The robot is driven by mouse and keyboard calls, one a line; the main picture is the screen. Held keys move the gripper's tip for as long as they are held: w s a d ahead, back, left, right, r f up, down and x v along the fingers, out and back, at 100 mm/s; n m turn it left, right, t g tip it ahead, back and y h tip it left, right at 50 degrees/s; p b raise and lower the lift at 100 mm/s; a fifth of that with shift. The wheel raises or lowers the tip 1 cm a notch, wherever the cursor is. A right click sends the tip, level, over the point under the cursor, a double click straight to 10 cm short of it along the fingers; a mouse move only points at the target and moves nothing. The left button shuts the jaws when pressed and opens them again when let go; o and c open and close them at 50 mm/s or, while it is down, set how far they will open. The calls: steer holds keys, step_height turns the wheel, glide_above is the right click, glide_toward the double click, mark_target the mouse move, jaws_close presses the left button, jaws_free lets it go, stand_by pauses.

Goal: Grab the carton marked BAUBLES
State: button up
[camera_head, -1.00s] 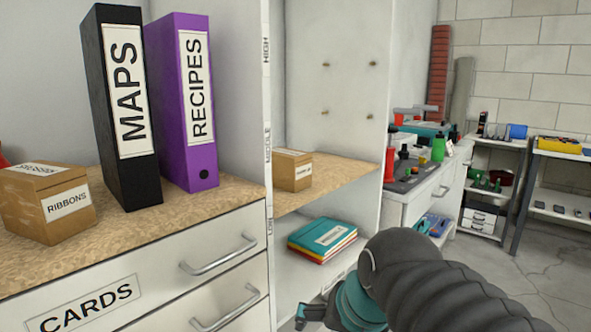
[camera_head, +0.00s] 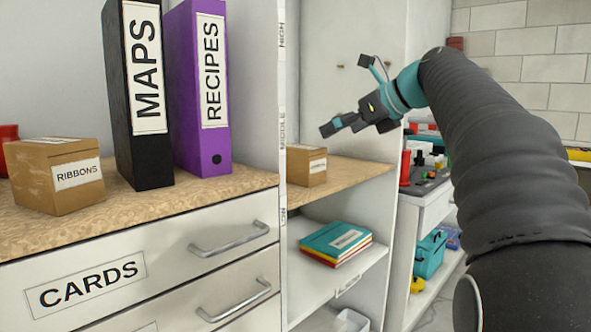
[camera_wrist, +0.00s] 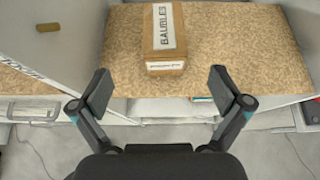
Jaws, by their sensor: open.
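The BAUBLES carton (camera_wrist: 165,42) is a small brown box on the tan middle shelf. In the wrist view its top label reads BAUBLES and a smaller label is on its front. In the head view the carton (camera_head: 307,166) stands near the upright at the left of the shelf bay. My gripper (camera_wrist: 158,88) is open and empty, its two fingers apart, in front of the carton and not touching it. In the head view my gripper (camera_head: 350,97) is above and to the right of the carton.
The RIBBONS box (camera_head: 57,175), black MAPS binder (camera_head: 138,100) and purple RECIPES binder (camera_head: 200,90) stand on the counter at left. Coloured folders (camera_head: 336,242) lie on the shelf below. White panels (camera_head: 345,95) bound the bay. The shelf (camera_wrist: 240,50) is clear right of the carton.

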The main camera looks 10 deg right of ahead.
mark_target(305, 148)
steer(key=b+x, duration=0.1)
steer(key=x, duration=0.7)
steer(key=shift+w, duration=0.2)
steer(key=shift+b+x, duration=0.85)
steer(key=shift+x, duration=1.85)
steer(key=shift+w+d+r, duration=0.1)
steer(key=shift+w+d, duration=0.05)
steer(key=shift+w, duration=0.05)
steer(key=c, duration=1.5)
steer(key=shift+r, duration=0.1)
steer(key=shift+c, duration=0.2)
